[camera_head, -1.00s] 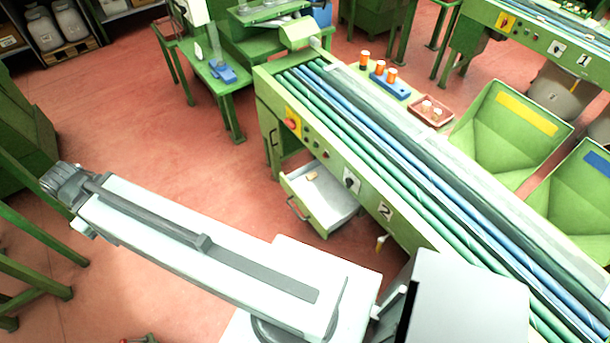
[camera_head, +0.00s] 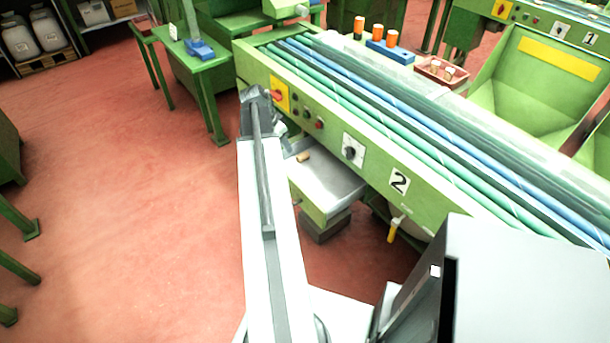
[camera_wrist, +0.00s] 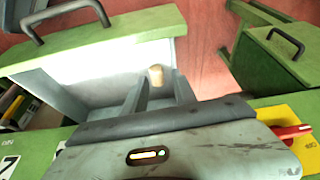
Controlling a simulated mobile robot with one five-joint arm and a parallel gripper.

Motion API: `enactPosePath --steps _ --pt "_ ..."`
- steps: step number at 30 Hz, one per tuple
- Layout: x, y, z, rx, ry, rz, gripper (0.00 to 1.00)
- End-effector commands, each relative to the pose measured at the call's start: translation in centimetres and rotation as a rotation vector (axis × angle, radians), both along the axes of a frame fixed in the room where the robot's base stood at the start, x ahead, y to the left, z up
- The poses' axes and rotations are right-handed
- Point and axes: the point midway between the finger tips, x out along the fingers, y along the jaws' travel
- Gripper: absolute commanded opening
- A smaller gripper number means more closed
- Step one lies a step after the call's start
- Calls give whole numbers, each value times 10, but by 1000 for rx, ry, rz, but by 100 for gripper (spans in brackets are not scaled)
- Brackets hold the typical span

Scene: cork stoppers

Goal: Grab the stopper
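A small tan cork stopper (camera_head: 303,157) lies in the open drawer (camera_head: 330,184) under the conveyor bench in the head view. In the wrist view the stopper (camera_wrist: 156,75) shows just beyond and between my fingertips, near one side wall of the pale drawer (camera_wrist: 85,75). My gripper (camera_wrist: 158,86) is open, with its two grey fingers apart and nothing between them. The fingers point toward the stopper; I cannot tell the exact gap in depth. In the head view my arm's end is beside the bench front, left of the drawer, and the fingers are mostly hidden.
The green bench front (camera_head: 345,140) carries a red knob (camera_head: 277,94) and a black switch (camera_head: 349,152) above the drawer. The drawer's green front has a dark handle (camera_wrist: 62,14). A yellow-handled item (camera_head: 394,230) hangs under the bench. Red floor is clear on the left.

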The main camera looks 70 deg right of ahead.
Motion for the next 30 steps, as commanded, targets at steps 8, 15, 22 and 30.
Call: enactPosePath --steps 8,15,22,30 --pt "-31 -20 -14 -23 -6 -93 33" --pt "-36 -28 -37 -23 -5 -92 33" --pt "-38 -32 -53 -22 -5 -91 33" --pt "-45 -44 -86 -22 -6 -90 33"
